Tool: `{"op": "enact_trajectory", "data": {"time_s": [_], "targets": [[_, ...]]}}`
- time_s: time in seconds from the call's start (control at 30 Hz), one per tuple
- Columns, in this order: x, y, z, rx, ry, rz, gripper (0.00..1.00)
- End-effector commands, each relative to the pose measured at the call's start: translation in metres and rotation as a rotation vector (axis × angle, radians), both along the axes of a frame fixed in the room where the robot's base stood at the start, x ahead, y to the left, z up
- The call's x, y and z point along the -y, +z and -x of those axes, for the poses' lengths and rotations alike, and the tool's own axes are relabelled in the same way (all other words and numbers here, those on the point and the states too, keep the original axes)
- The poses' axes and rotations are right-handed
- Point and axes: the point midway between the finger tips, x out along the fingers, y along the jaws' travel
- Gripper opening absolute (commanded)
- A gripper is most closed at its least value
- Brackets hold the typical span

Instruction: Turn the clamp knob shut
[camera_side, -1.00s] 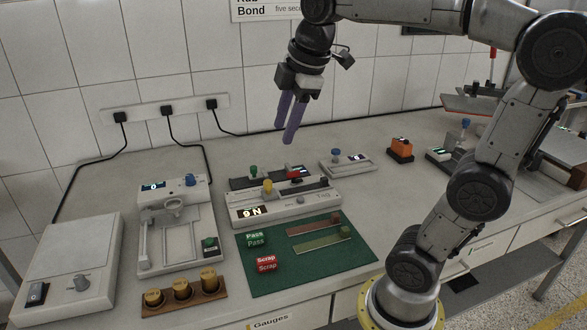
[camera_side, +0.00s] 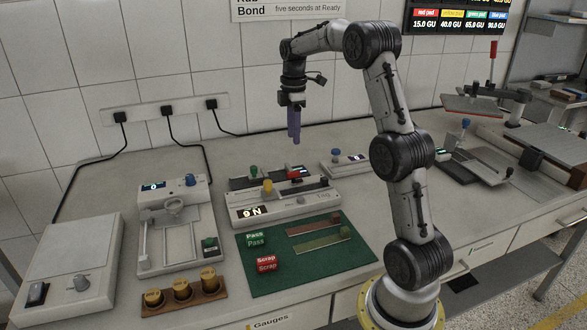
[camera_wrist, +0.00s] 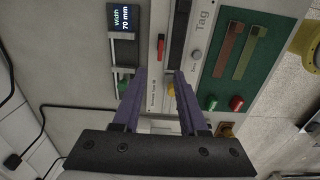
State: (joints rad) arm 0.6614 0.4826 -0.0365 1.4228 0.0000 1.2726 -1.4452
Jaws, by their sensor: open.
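My gripper (camera_side: 294,142) hangs in the air above the back of the bench, its purple fingers pointing down. In the wrist view my gripper (camera_wrist: 160,71) is open, with nothing held. Several knobs show; I cannot tell which is the clamp knob. A yellow knob (camera_side: 267,186) stands on the grey device with the 9 N display (camera_side: 251,212). A green knob (camera_side: 254,171) stands behind it on a dark-topped device. One blue knob (camera_side: 190,180) is on the left device, another (camera_side: 336,153) on the small back device. The yellow knob is partly hidden in the wrist view.
A green mat (camera_side: 262,282) holds Pass and Scrap blocks and two strips. A wooden rack with brass weights (camera_side: 181,290) stands at the front. A grey box with a dial (camera_side: 70,265) is at the left. More equipment stands on the right; bare bench lies behind the devices.

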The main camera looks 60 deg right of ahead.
Motion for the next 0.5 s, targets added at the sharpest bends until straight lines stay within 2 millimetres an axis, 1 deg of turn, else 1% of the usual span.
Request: {"op": "enact_trajectory", "data": {"time_s": [0.03, 0.3, 0.5], "targets": [[-0.001, -0.01, 0.001, -0.005, 0.0, -0.004, 0.42], [-0.002, -0.063, 0.001, -0.005, 0.001, -0.004, 0.42], [-0.002, -0.097, 0.001, -0.002, 0.001, -0.002, 0.42]]}}
